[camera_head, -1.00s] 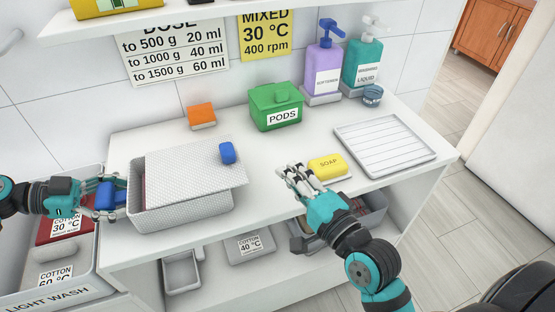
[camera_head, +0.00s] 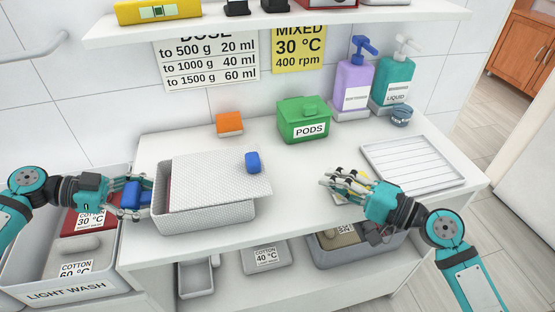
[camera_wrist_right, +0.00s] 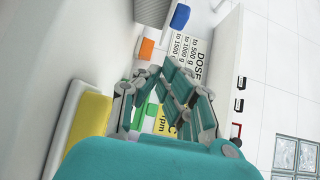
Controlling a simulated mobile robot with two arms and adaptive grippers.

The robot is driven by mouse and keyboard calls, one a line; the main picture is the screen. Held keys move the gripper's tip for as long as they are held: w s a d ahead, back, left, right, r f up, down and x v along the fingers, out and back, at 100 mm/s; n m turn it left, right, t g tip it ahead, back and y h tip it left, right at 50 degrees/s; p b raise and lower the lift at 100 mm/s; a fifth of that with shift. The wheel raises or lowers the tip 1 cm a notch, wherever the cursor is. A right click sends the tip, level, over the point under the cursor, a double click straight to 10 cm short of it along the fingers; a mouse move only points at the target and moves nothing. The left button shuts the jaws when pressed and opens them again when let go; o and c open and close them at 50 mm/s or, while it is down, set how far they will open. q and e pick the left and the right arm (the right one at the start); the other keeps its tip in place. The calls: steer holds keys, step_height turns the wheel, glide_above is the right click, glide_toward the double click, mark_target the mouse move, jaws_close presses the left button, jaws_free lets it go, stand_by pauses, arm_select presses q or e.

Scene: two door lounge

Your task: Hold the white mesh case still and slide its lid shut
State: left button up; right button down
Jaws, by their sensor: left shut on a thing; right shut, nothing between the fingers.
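The white mesh case (camera_head: 205,217) stands on the white counter. Its mesh lid (camera_head: 215,180) sits on top, shifted to the right, with its right end past the case wall and a gap at the left end. A blue knob (camera_head: 252,162) is on the lid's right part; it also shows in the right wrist view (camera_wrist_right: 180,16). My left gripper (camera_head: 138,196) is shut on the blue handle (camera_head: 131,196) at the case's left end. My right gripper (camera_head: 332,182) is shut and empty, to the right of the lid and apart from it, in front of the soap.
A green PODS box (camera_head: 303,120), an orange block (camera_head: 229,123) and two pump bottles (camera_head: 352,84) stand at the back. A white ribbed tray (camera_head: 412,166) lies at right. The yellow soap (camera_wrist_right: 88,123) is beside my right gripper. A shelf (camera_head: 280,26) hangs above.

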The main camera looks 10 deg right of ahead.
mark_target(255, 165)
steer(key=shift+w+d+r+y, duration=0.15)
steer(key=shift+d+r+y, duration=0.3)
steer(key=shift+r, duration=0.15)
steer(key=shift+w+a+r, duration=0.1)
steer(key=shift+w, duration=0.05)
steer(key=x, duration=0.9)
steer(key=shift+w+a, duration=0.2)
steer(key=shift+w, duration=0.05)
steer(key=a, duration=0.3)
steer(key=shift+a, duration=0.5)
steer(key=shift+a, duration=0.1)
steer(key=a, duration=0.4)
steer(key=shift+a, duration=0.25)
